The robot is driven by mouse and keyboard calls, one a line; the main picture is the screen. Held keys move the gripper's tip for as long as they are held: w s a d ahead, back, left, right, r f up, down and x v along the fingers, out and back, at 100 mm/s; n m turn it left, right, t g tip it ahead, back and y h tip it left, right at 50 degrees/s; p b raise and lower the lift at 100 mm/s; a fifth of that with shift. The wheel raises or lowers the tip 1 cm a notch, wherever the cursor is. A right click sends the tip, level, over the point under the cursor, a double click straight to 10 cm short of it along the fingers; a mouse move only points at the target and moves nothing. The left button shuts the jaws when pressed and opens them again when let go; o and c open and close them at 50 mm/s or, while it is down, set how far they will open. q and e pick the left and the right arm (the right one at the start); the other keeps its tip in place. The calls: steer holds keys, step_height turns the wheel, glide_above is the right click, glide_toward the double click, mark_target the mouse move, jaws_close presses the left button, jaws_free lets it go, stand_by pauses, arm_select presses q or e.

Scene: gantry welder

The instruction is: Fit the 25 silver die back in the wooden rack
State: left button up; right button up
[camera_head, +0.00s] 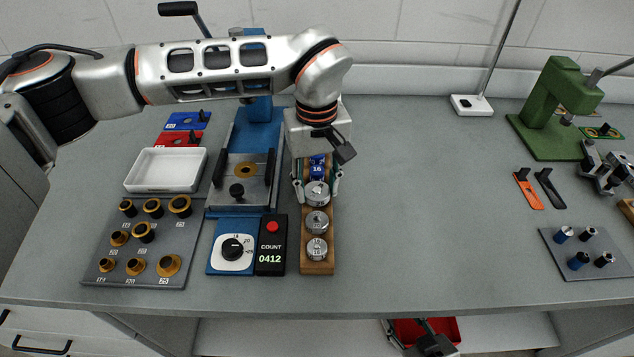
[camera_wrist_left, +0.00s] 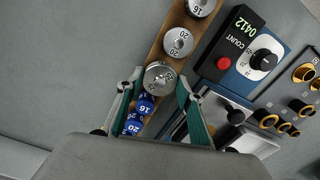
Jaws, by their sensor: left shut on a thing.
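The wooden rack (camera_head: 318,269) stands front to back near the middle of the bench; it also shows in the left wrist view (camera_wrist_left: 160,50). Two silver dies (camera_head: 316,223) (camera_head: 316,249) sit in its front part. My left gripper (camera_head: 318,196) points down over the rack and is shut on a further silver die (camera_head: 317,190). My right gripper (camera_head: 422,335) is low at the front edge, partly cut off.
Left of the rack are a black counter (camera_head: 270,245), a blue press (camera_head: 232,255) and a grey plate of brass rings (camera_head: 137,255). The bench right of the rack is clear up to the orange tool (camera_head: 527,190).

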arm_select(q)
steer(key=shift+f+b, duration=0.3)
steer(key=shift+f, duration=0.4)
steer(key=o, duration=1.6)
steer(key=shift+c, duration=0.2)
step_height(320, 180, up, 12)
